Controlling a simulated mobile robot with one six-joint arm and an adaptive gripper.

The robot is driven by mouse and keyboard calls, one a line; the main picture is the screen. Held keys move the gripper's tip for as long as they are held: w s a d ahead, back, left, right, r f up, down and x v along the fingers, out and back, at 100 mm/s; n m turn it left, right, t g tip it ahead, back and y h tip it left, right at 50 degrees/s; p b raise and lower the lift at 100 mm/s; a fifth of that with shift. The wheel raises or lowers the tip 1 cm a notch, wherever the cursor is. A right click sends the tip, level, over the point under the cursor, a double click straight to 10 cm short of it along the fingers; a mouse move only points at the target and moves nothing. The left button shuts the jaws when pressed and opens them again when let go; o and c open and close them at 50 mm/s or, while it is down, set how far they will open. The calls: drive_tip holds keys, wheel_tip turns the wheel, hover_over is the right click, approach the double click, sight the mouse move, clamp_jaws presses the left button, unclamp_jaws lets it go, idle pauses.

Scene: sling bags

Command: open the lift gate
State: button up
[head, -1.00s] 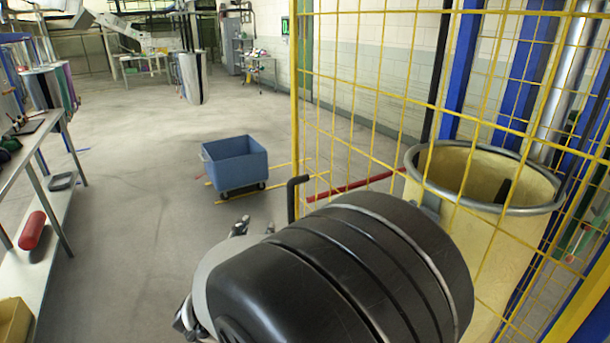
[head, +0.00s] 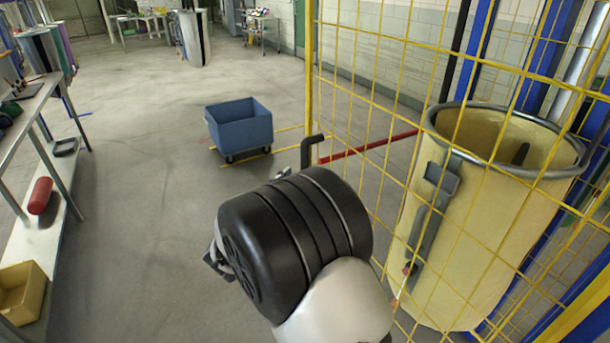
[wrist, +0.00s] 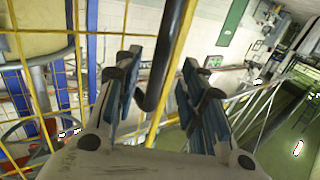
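The lift gate is a yellow wire mesh panel (head: 385,80) on the right in the head view, with a yellow post at its left edge. A black bent handle (head: 305,152) stands at that edge, and it also shows in the wrist view (wrist: 168,55). My gripper (wrist: 158,88) is open in the wrist view. The handle's lower end lies in the gap between its blue-padded fingers, with space visible on both sides. I cannot tell its exact depth. In the head view my black arm joint hides most of the gripper, just below the handle.
A large cream bin (head: 455,230) with a grey rim stands behind the mesh. A red bar (head: 370,146) runs level near the handle. A blue cart (head: 240,128) stands on open floor beyond. A bench (head: 32,95) lines the left side.

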drive_tip(key=b+x, duration=0.1)
drive_tip(key=x, duration=0.5)
drive_tip(key=shift+c, duration=0.3)
clamp_jaws()
idle(0.5)
